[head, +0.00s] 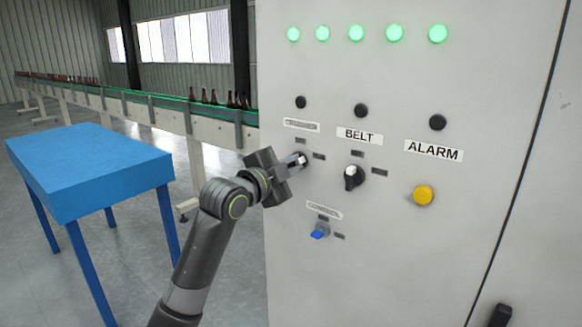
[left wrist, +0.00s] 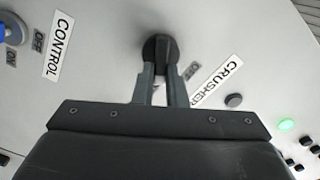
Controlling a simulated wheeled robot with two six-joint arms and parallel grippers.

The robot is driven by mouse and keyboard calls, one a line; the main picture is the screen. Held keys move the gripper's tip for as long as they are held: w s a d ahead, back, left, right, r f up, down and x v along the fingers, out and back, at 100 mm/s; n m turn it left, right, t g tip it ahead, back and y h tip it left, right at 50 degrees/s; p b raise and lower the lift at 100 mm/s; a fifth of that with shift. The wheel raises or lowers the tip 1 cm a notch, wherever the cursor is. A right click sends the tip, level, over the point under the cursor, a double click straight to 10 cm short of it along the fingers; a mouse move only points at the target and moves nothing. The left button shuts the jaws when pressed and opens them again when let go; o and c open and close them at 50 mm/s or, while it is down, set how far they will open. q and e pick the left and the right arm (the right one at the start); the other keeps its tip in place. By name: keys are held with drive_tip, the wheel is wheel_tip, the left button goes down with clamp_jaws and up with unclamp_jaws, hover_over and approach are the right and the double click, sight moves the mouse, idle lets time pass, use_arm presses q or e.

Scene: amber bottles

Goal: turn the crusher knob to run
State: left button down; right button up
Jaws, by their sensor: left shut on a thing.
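The crusher knob (left wrist: 160,46) is a black rotary switch on the pale cabinet front. In the left wrist view, both fingers of my left gripper (left wrist: 162,82) close on its grip bar. The CRUSHER label (left wrist: 218,83) and a small tag beside the knob show there. In the head view my left gripper (head: 298,162) reaches the panel below the left label (head: 301,125), and its fingers mostly hide the knob. I cannot tell which setting the knob points to. My right gripper is not in view.
Nearby on the cabinet (head: 480,240) are the BELT knob (head: 354,177), the yellow ALARM button (head: 423,195) and the blue control switch (head: 319,231). Several green lamps (head: 356,33) are lit above. A blue table (head: 90,165) and a conveyor with bottles (head: 160,112) stand left.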

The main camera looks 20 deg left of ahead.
use_arm(q)
drive_tip(key=c, duration=1.5)
unclamp_jaws()
drive_tip(key=shift+o, duration=0.2)
drive_tip(key=shift+s+a+f, duration=0.1)
drive_tip(key=shift+s+a, duration=0.1)
drive_tip(key=shift+s, duration=0.25)
drive_tip(key=b+v, duration=0.3)
drive_tip(key=v, duration=1.3)
drive_tip(key=shift+s+b, duration=0.25)
drive_tip(key=shift+b, duration=0.05)
drive_tip(key=shift+w, duration=0.1)
